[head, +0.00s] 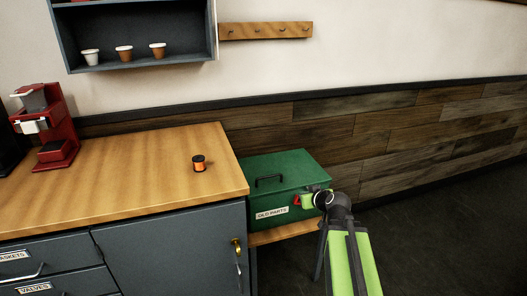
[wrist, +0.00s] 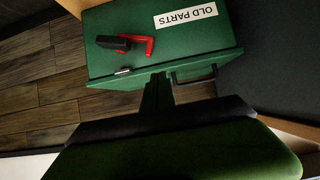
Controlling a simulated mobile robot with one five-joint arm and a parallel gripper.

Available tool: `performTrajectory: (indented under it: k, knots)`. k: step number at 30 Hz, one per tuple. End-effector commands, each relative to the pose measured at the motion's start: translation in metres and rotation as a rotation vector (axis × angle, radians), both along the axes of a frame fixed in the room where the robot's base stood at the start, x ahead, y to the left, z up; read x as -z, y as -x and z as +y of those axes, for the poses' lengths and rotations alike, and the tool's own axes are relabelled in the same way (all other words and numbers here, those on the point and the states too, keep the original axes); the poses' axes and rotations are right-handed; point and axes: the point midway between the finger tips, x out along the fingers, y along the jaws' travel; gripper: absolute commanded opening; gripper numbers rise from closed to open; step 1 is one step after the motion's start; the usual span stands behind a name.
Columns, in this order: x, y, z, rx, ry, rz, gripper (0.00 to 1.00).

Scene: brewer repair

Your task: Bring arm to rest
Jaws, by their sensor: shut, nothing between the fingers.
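My arm reaches up from the lower right in the head view, and my gripper (head: 306,201) is at the right front of the green box (head: 290,165). In the wrist view, which is turned upside down, my gripper (wrist: 156,80) shows as dark fingers, shut and empty, by the box's upper front edge. It looks very close to the box; I cannot tell whether they touch. A red and black latch (wrist: 125,45) is on the box front, beside the white "OLD PARTS" label (wrist: 186,16). Part of the box's right side is hidden behind my arm.
The box sits on a low wooden shelf (head: 273,235) beside the wood-topped counter (head: 120,165). A key (head: 236,247) hangs at the cabinet door. The dark floor (head: 450,230) at right is clear.

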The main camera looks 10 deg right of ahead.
Motion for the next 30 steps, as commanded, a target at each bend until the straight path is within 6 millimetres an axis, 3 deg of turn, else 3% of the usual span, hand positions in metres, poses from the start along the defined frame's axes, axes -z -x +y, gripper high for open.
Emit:
performTrajectory:
  k: [2, 5, 7, 9, 13, 16, 22, 23, 24, 30]
  knots:
    - [0.000, -0.004, 0.019, -0.027, 0.000, 0.000, 0.00]
    - [0.001, -0.010, 0.069, -0.098, 0.011, 0.004, 0.00]
    - [0.013, -0.004, 0.110, -0.179, 0.050, 0.058, 0.00]
    - [0.033, 0.012, 0.143, -0.240, 0.067, 0.163, 0.00]
    - [0.073, 0.059, 0.179, -0.277, 0.088, 0.421, 0.00]
    - [0.096, 0.101, 0.177, -0.214, 0.101, 0.641, 0.00]
    - [0.113, 0.181, 0.140, 0.096, 0.085, 1.016, 0.00]
    - [0.105, 0.182, 0.142, 0.129, 0.063, 1.026, 0.00]
    - [0.084, 0.181, 0.142, 0.119, 0.066, 1.021, 0.00]
    - [0.026, 0.180, 0.143, 0.115, 0.065, 1.017, 0.00]
